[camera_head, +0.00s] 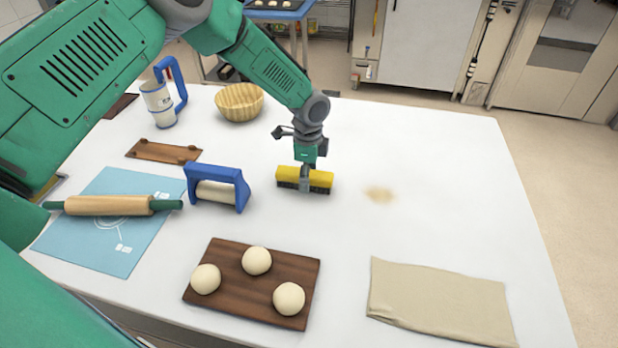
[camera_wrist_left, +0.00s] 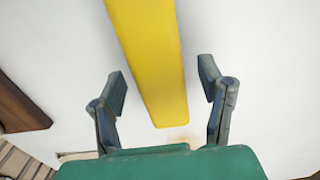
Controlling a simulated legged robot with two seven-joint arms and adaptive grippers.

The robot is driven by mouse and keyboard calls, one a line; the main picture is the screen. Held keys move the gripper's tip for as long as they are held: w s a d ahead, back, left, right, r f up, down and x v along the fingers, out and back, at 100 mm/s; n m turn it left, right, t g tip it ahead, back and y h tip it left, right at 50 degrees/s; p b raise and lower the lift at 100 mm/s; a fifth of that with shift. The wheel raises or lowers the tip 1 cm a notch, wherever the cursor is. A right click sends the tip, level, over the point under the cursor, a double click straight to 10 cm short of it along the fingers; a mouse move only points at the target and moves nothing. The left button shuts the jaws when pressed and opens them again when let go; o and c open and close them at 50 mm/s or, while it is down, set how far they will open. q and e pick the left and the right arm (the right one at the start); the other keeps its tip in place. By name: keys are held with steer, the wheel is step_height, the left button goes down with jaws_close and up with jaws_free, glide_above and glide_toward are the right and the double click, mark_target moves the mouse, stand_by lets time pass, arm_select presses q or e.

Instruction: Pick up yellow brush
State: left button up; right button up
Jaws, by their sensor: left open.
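The yellow brush (camera_head: 318,179) lies on the white table, with a yellow top and dark bristles below. My left gripper (camera_head: 305,180) is directly above it, reaching down over its middle. In the left wrist view the brush's yellow body (camera_wrist_left: 150,55) runs from the top edge down between the two fingers. My left gripper (camera_wrist_left: 165,85) is open there, with a finger on each side and visible gaps to the brush. Whether the fingertips reach down to the table is hard to tell. My right gripper is not in view.
A blue-handled roller (camera_head: 217,187) stands left of the brush. A wooden board (camera_head: 230,300) with three dough balls is in front. A wicker bowl (camera_head: 240,101) is behind, and a folded beige cloth (camera_head: 440,302) lies front right. The table's right side is mostly free.

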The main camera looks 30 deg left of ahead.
arm_select(q)
steer(key=shift+a, duration=0.3)
steer(key=shift+s+a+f, duration=0.1)
steer(key=shift+a, duration=0.2)
steer(key=c, duration=0.4)
steer(key=shift+a, duration=0.2)
steer(key=c, duration=0.7)
steer(key=shift+a+f, duration=0.1)
steer(key=shift+a, duration=0.05)
steer(key=shift+c, duration=0.9)
steer(key=shift+d, duration=0.4)
steer(key=shift+d+r, duration=0.2)
steer(key=shift+r, duration=0.3)
step_height(320, 180, up, 5)
steer(key=shift+d+f+b, duration=0.1)
steer(key=shift+b, duration=0.35)
steer(key=r, duration=0.2)
steer(key=a+r, duration=0.1)
steer(key=r, duration=0.1)
steer(key=shift+r, duration=0.1)
steer(key=shift+d+r, duration=0.1)
steer(key=shift+d, duration=0.1)
steer(key=shift+o, duration=1.2)
steer(key=shift+d, duration=0.15)
steer(key=shift+c, duration=0.3)
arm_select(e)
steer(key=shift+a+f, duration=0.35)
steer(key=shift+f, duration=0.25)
